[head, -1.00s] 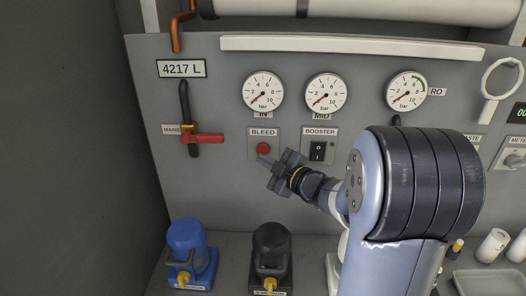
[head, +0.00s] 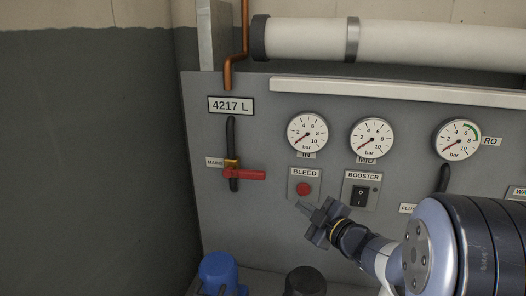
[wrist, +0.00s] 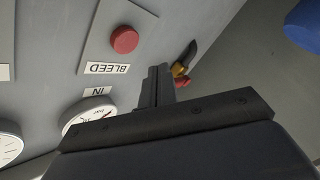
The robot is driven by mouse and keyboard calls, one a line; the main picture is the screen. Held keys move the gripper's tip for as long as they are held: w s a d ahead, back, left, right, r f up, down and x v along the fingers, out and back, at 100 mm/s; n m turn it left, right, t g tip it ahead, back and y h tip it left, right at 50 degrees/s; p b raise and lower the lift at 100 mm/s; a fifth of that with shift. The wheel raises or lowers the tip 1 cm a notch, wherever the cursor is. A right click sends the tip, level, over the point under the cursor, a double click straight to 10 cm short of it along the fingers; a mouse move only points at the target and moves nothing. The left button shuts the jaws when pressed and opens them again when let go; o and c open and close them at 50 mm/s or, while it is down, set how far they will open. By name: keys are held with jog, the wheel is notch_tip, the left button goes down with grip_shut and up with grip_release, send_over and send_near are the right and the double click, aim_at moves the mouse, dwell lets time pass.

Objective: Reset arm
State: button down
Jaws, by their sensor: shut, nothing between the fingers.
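My gripper (head: 303,207) is shut and empty, with its fingers together. In the head view it sits just below the red BLEED button (head: 304,189), in front of the grey panel (head: 270,240). The wrist view shows the closed fingers (wrist: 158,75) pointing past the BLEED plate, with the red button (wrist: 124,40) up and to their left. I cannot tell the exact gap between fingertips and panel. My arm comes in from the lower right and hides part of the panel there.
A red-handled MAINS valve (head: 245,174) is left of the button. The BOOSTER switch (head: 360,196) is close right of the gripper. Gauges (head: 307,133) line the panel above. A blue pump (head: 218,272) and a black pump (head: 305,282) stand below. A dark wall (head: 90,150) bounds the left.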

jog(key=shift+s+a, duration=0.3)
jog(key=shift+s, duration=0.55)
jog(key=shift+s+a, duration=0.25)
jog(key=shift+s, duration=0.55)
jog(key=shift+s+a, duration=0.3)
jog(key=shift+s, duration=0.55)
